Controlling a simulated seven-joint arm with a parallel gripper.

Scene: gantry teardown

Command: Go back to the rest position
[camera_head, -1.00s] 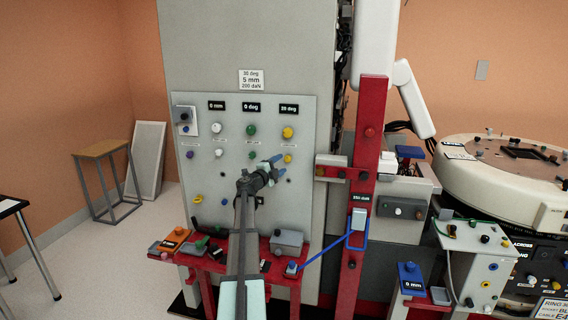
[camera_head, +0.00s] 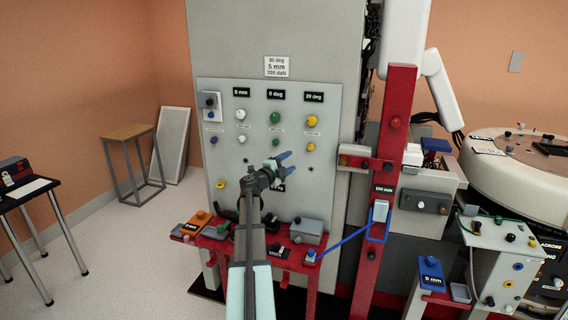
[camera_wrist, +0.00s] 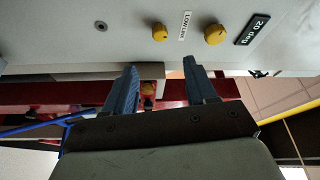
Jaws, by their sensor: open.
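My gripper (camera_head: 284,164) is open with its blue fingers apart and nothing between them. In the head view it is in front of the lower right part of the grey control panel (camera_head: 215,160), pointing to the right. In the wrist view the two blue fingers (camera_wrist: 166,88) also stand apart and empty, with the panel's yellow knobs (camera_wrist: 215,35) above them. I cannot tell the exact gap between the fingers and the panel.
A red bench (camera_head: 228,247) with several small devices stands below the panel. A red column (camera_head: 390,150) with a blue handle (camera_head: 378,228) stands to the right. A black table (camera_head: 28,193) and wooden stool (camera_head: 128,132) are at left, with open floor between.

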